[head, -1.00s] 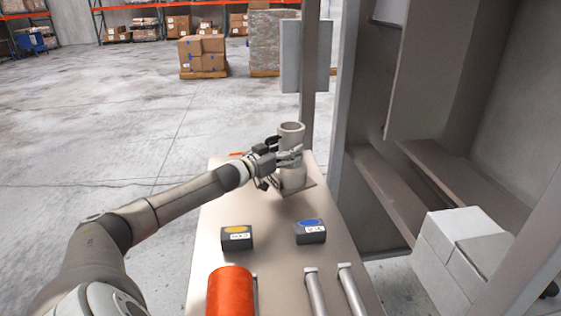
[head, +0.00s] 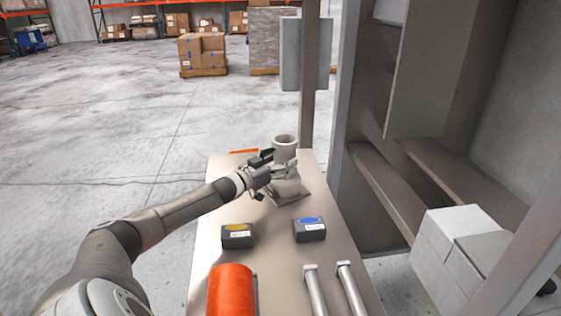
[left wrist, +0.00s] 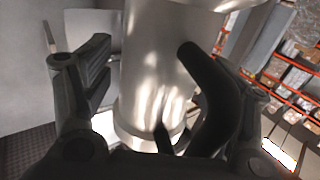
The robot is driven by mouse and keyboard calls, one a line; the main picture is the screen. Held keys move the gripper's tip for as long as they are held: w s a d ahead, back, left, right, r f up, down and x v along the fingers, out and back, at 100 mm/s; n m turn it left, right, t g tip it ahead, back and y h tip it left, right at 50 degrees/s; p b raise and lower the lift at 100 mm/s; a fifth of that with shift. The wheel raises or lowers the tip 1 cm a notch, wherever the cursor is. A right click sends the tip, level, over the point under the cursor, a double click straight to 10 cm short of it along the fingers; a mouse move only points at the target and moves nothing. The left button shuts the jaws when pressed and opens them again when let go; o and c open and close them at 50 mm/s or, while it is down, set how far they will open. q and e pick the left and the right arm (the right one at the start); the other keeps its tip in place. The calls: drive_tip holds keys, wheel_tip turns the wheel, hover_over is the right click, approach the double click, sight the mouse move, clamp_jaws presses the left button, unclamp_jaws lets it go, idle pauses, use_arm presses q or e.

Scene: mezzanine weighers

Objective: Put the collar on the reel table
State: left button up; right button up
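The collar, a pale grey hollow cylinder (head: 285,146) with a flared rim, stands upright at the far end of the beige table (head: 262,262), which I take as the reel table. My left gripper (head: 280,174) has its fingers on both sides of the collar, holding it. In the left wrist view the shiny collar (left wrist: 155,75) fills the space between the dark fingers (left wrist: 150,85). A darker flat square (head: 289,195) shows at its foot; I cannot tell if it is a plate or shadow, or whether the collar touches the table. My right gripper is out of view.
A box with a yellow top (head: 238,236) and one with a blue top (head: 309,230) lie mid-table. An orange roll (head: 231,291) and two grey bars (head: 316,290) lie near me. A post and shelving stand to the right.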

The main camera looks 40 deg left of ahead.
use_arm(q)
drive_tip(key=shift+o, duration=0.4)
drive_tip(key=shift+r, duration=0.15)
drive_tip(key=shift+s+f, duration=0.25)
drive_tip(key=shift+s, duration=3.2)
drive_tip(key=p, duration=0.1)
approach(276, 163)
drive_tip(key=shift+s+d+r, duration=0.1)
drive_tip(key=shift+r, duration=0.05)
drive_tip(key=shift+r, duration=0.1)
